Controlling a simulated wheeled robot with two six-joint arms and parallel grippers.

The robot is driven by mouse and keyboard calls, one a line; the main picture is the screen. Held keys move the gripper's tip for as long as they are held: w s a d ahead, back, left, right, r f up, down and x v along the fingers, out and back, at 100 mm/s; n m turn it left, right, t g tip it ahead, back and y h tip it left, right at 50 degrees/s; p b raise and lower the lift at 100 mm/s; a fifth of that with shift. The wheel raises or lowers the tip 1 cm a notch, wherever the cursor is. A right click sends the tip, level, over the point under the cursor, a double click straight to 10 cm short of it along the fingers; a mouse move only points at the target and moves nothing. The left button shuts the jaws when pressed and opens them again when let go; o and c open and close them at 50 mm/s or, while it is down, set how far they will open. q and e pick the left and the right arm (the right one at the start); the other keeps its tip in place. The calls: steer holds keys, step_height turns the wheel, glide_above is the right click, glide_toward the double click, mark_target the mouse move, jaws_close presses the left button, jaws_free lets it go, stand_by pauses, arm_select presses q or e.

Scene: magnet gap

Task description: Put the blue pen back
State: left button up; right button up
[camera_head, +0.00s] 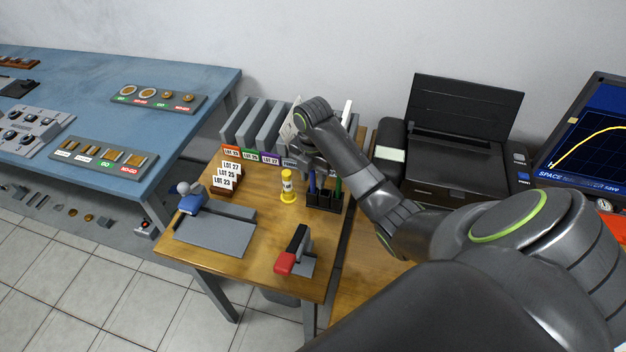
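The blue pen (312,183) stands upright at the left part of the black pen holder (324,205) on the wooden table. Its lower end is at the holder; how deep it sits I cannot tell. A green pen (338,188) stands in the right part of the holder. My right gripper (318,166) is right above the holder, at the top of the blue pen. My own wrist hides much of it, so I cannot see whether its fingers touch the pen or are shut. My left gripper is not in view.
A yellow sand timer (288,187) stands just left of the holder. Grey file slots (262,128) are behind, and lot cards (226,177) are at the left. A red-and-black stapler-like tool (294,250) lies in front. A black printer (456,145) is on the right.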

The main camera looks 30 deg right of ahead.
step_height(320, 180, up, 4)
steer(key=shift+r+p, duration=0.2)
steer(key=shift+p, duration=0.6)
step_height(320, 180, up, 6)
steer(key=p, duration=0.6)
